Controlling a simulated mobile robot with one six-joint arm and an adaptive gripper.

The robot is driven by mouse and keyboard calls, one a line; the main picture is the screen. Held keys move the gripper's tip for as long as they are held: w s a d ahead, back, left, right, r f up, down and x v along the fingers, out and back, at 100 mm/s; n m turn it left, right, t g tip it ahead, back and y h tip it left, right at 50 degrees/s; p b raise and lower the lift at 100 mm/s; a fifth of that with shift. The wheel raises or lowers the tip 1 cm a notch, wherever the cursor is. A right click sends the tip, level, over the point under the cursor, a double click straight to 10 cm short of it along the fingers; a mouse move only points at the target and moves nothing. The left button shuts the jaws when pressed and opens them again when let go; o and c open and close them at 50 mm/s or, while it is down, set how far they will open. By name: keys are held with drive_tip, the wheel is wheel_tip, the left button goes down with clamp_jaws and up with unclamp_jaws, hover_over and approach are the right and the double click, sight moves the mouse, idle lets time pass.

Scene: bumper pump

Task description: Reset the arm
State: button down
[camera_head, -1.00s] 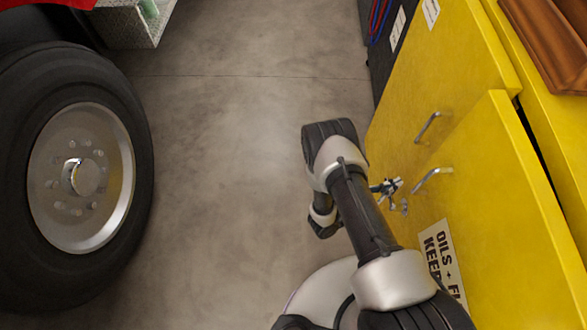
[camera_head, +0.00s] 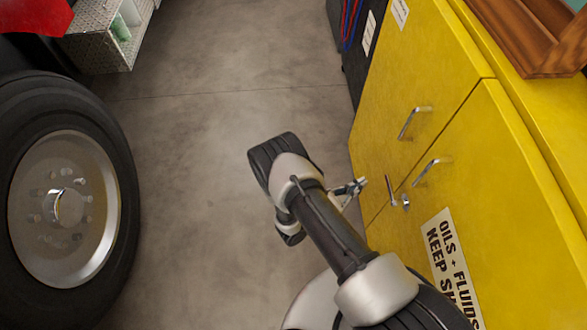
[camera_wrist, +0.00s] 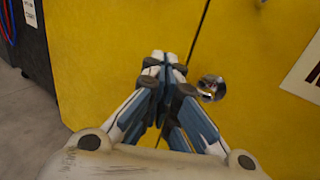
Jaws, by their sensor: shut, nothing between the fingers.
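My gripper (camera_head: 358,186) is shut and empty. In the head view it is left of the yellow cabinet's metal latch (camera_head: 398,200), apart from it, on the far side of my arm's links. My arm is bent over the floor in front of the cabinet. In the wrist view the closed blue and white fingers (camera_wrist: 163,58) point at the yellow cabinet front, and a round metal lock part (camera_wrist: 211,88) shows just right of them beside the door seam.
The yellow cabinet (camera_head: 460,130) stands on the right with two metal handles and its doors look flush. A wooden tray (camera_head: 535,45) sits on top. A large vehicle wheel (camera_head: 65,210) stands on the left. Grey floor (camera_head: 200,150) between them is clear.

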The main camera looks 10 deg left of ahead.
drive_tip(key=s+a, duration=0.1)
drive_tip(key=a, duration=0.5)
drive_tip(key=shift+s+p, duration=0.2)
drive_tip(key=shift+p, duration=0.1)
drive_tip(key=s+d+r+m+g+y, duration=0.1)
drive_tip(key=d+r+m+g, duration=0.3)
drive_tip(key=r, duration=0.5)
drive_tip(key=d+r+m+g, duration=0.1)
drive_tip(key=r+m+g, duration=0.45)
drive_tip(key=r, duration=0.35)
drive_tip(key=s+d+r+m+g+y, duration=0.1)
drive_tip(key=d+r+m+g, duration=0.2)
drive_tip(key=r+m, duration=0.45)
drive_tip(key=s+r+m+t+y, duration=0.5)
drive_tip(key=s+r+m+y, duration=0.4)
drive_tip(key=s+r, duration=0.7)
drive_tip(key=shift+r+m+y, duration=0.3)
drive_tip(key=shift+r+y, duration=0.5)
drive_tip(key=shift+y, duration=0.3)
drive_tip(key=c, duration=2.4)
unclamp_jaws()
drive_tip(key=shift+a, duration=0.1)
